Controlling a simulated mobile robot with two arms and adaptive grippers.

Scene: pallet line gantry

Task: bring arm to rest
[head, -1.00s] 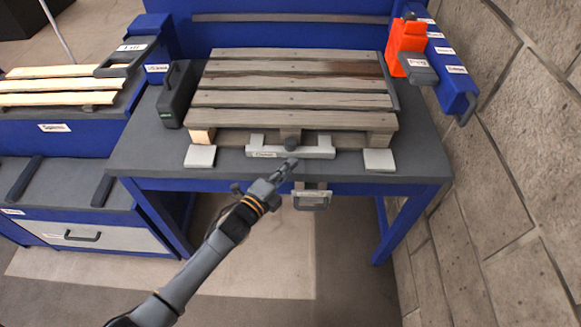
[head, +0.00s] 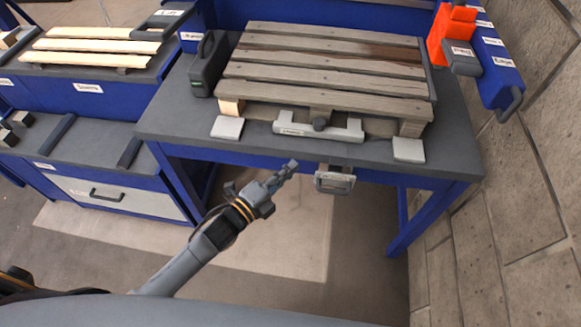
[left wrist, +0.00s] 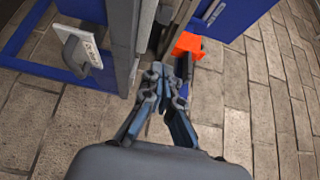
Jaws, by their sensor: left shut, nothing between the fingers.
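My left arm comes in from the lower left of the head view. Its gripper (head: 286,172) is shut and empty, in front of the workbench's front edge and left of the small handle under it. In the left wrist view the gripper (left wrist: 165,82) shows with its fingertips close together and nothing between them. The bench side and a white-plated handle (left wrist: 82,52) lie to its left there. My right gripper does not show in either view.
The blue workbench (head: 170,120) carries a wooden pallet (head: 325,77), a dark case (head: 208,65) and a grey clamp bar (head: 318,130). An orange tool (head: 452,32) hangs at right by the brick wall (head: 515,190). A drawer unit (head: 125,197) stands left. Floor before the bench is clear.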

